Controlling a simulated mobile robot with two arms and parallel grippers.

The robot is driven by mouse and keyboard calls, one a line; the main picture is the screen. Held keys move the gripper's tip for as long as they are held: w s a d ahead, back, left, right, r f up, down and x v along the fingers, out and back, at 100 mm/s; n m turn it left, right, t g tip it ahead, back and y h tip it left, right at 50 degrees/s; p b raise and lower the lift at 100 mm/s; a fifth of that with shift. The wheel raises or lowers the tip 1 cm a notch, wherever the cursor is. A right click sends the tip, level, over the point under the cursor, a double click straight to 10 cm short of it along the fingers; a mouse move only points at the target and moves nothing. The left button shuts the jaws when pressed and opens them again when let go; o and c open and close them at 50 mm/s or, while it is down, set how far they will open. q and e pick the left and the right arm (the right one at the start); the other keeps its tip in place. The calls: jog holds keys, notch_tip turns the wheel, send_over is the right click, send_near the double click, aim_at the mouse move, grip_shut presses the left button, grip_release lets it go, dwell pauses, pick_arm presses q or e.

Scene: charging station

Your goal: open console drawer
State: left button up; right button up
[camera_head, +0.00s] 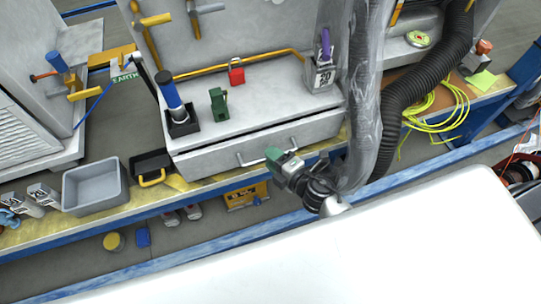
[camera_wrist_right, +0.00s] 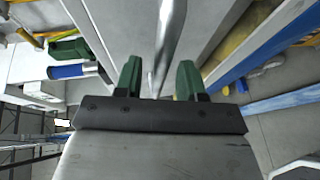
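The console (camera_head: 262,108) is a white cabinet on the workbench. Its drawer (camera_head: 215,160) is a wide white front below the top, with a dark narrow seam along its upper edge. A thin metal handle (camera_head: 246,163) is on the drawer front. My right gripper (camera_head: 273,158) is at the right part of this handle. In the right wrist view the two green fingers of my right gripper (camera_wrist_right: 159,78) stand apart, with the handle bar (camera_wrist_right: 170,40) running between them. A gap shows on each side of the bar. My left gripper is not in view.
On the console top stand a green padlock (camera_head: 218,104), a red padlock (camera_head: 236,72) and a blue-handled tool (camera_head: 169,92) in a black holder. A grey bin (camera_head: 95,187) sits at left. A black hose (camera_head: 400,95) and yellow cable (camera_head: 440,104) lie right. A blue rail (camera_head: 160,267) runs in front.

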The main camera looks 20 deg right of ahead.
jog(key=shift+w+a+f, duration=0.15)
jog(key=shift+w+a, duration=0.1)
jog(key=shift+w, duration=0.2)
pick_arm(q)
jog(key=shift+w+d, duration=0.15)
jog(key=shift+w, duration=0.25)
pick_arm(e)
grip_shut()
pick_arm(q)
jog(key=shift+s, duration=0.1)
pick_arm(e)
jog(key=shift+d, duration=0.1)
